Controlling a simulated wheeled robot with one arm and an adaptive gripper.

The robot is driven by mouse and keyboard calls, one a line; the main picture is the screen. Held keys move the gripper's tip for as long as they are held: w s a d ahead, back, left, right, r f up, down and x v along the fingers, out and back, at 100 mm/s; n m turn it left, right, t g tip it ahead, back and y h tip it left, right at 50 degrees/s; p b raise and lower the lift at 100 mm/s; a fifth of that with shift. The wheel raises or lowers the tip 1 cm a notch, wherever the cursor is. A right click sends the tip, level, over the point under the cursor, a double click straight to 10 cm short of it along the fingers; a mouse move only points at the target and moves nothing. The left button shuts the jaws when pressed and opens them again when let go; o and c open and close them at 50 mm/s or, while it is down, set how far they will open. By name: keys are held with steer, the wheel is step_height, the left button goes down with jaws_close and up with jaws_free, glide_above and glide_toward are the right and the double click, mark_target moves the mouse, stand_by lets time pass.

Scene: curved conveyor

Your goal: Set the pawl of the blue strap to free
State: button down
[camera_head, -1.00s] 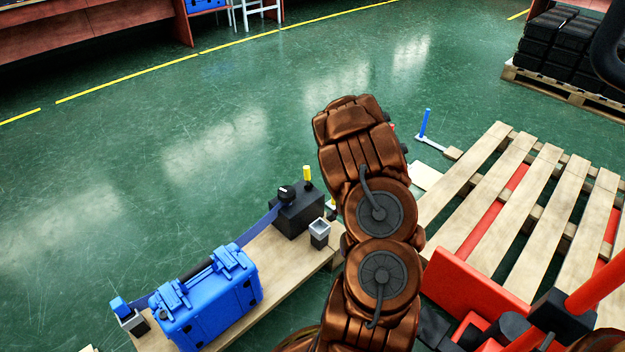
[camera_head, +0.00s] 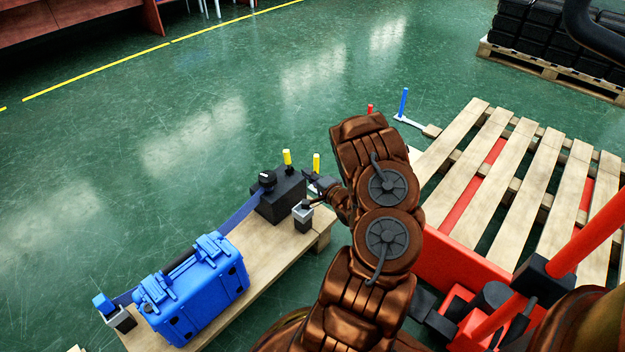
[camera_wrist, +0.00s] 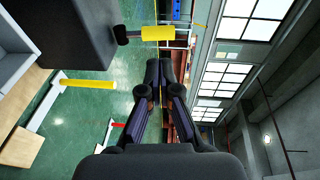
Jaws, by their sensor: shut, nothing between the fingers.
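The blue strap (camera_head: 238,215) runs from a blue end piece (camera_head: 103,302) past a blue case (camera_head: 195,290) to a black box (camera_head: 283,200) with a black knob (camera_head: 266,179). A yellow-tipped lever (camera_head: 287,158) stands up at the box; a yellow handle on a black stem also shows in the wrist view (camera_wrist: 158,33). I cannot tell which part is the pawl. My gripper (camera_head: 311,181) is shut and empty, just right of the box. In the wrist view its fingers (camera_wrist: 160,72) are together, apart from the yellow handle.
A second yellow handle (camera_head: 316,162) stands behind my gripper. A grey square cup (camera_head: 303,214) is on the wooden board (camera_head: 262,262) beside the box. Blue (camera_head: 404,100) and red (camera_head: 370,109) handles stand farther back. A slatted pallet (camera_head: 470,150) is at right; the floor left is clear.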

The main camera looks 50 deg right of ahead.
mark_target(289, 158)
steer(key=b+x, duration=0.2)
steer(key=x, duration=0.7)
steer(key=shift+w+f+b, duration=0.1)
steer(key=shift+f+b, duration=0.05)
steer(key=shift+b, duration=0.2)
